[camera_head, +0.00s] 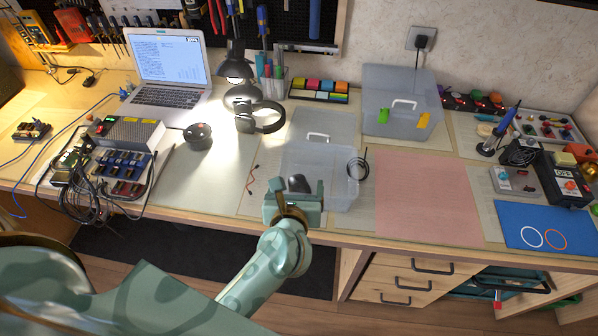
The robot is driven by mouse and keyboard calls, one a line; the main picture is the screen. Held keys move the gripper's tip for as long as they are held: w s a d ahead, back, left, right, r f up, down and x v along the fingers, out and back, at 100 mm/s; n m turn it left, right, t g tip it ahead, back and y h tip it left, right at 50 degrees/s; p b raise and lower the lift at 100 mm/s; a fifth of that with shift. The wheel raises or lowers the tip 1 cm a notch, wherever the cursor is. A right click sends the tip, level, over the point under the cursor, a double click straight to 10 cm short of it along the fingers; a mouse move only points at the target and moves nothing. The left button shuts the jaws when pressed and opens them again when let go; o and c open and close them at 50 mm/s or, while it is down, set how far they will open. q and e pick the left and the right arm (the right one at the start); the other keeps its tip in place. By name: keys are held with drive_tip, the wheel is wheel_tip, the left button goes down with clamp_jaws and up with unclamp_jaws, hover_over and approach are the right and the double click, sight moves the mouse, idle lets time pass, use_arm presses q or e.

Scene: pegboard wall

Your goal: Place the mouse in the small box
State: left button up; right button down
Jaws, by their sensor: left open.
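My left gripper (297,194) reaches up from the bottom centre to the front edge of the small clear box (337,188). Its jaws are open, with one finger on each side in the picture. A dark mouse (299,183) shows just beyond and between the fingers, at the left front part of the small box. Its lower part is hidden by the gripper, so I cannot tell whether it rests inside the box or touches a finger. My right gripper is not in view.
A larger clear box (372,109) stands behind to the right. A bare pink mat (425,200) is on the right, with a blue mat (548,222) beyond.

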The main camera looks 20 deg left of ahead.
use_arm(q)
drive_tip(key=shift+v, duration=1.55)
